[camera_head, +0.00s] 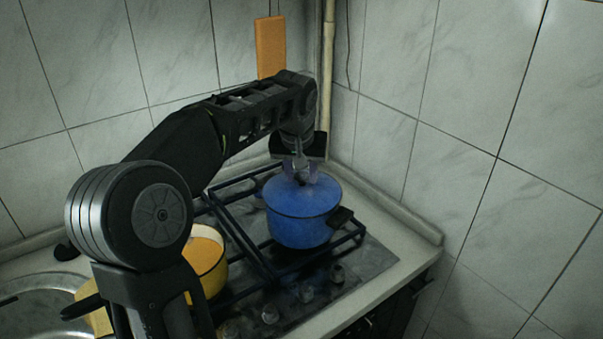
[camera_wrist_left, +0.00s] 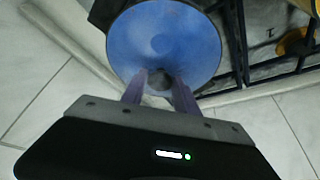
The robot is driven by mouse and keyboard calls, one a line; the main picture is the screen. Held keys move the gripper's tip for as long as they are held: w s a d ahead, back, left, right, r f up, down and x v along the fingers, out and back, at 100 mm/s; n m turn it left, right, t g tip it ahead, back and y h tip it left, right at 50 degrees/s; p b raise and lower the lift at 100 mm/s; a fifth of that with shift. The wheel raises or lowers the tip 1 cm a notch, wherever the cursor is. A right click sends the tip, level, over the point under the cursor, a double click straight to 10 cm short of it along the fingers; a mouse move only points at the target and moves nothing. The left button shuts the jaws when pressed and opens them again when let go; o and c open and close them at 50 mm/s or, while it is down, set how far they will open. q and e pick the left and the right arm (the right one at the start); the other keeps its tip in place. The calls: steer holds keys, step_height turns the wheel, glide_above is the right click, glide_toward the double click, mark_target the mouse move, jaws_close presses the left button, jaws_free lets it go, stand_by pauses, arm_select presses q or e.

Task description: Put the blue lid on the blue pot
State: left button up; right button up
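The blue pot (camera_head: 302,231) stands on the stove with a dark handle toward the front right. The blue lid (camera_head: 323,192) lies over its mouth and looks level, its edge meeting the pot's rim. In the left wrist view the lid (camera_wrist_left: 160,32) shows as a round blue disc. My left gripper (camera_head: 302,174) points down at the lid's middle. In the wrist view its two fingers (camera_wrist_left: 159,85) stand apart, one on each side of the dark knob, with what looks like a slim gap. Contact with the knob is hard to make out. My right gripper is not in view.
A yellow pot (camera_head: 205,252) without a cover stands on the left of the stove, partly behind my left arm. A metal sink (camera_head: 35,310) is at the lower left. Tiled walls close off the back and right. An orange board (camera_head: 270,46) hangs on the back wall.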

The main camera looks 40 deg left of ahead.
arm_select(q)
steer(key=o, duration=0.4)
steer(key=v, duration=0.7)
steer(key=shift+s+d+r, duration=0.1)
steer(key=shift+s+r, duration=0.05)
steer(key=shift+r, duration=0.2)
stand_by(0.7)
